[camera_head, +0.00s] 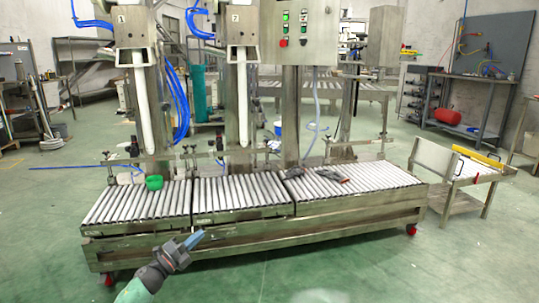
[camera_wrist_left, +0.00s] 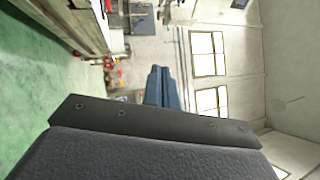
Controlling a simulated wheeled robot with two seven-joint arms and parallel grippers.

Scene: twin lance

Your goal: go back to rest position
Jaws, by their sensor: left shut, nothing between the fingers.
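My left gripper (camera_head: 194,239) comes in from the bottom of the head view. Its blue fingers are together and empty, in front of the roller conveyor (camera_head: 250,228). The shut fingers also show in the left wrist view (camera_wrist_left: 161,88), with nothing between them. From the head view I cannot tell whether the fingers touch the conveyor's front frame. My right gripper is not in view.
A green cup-like object (camera_head: 154,183) stands on the left rollers. Dark tools (camera_head: 328,174) lie on the right rollers. Two numbered lance columns (camera_head: 138,95) rise behind. A small side table (camera_head: 466,175) stands right. The green floor (camera_head: 400,270) in front is clear.

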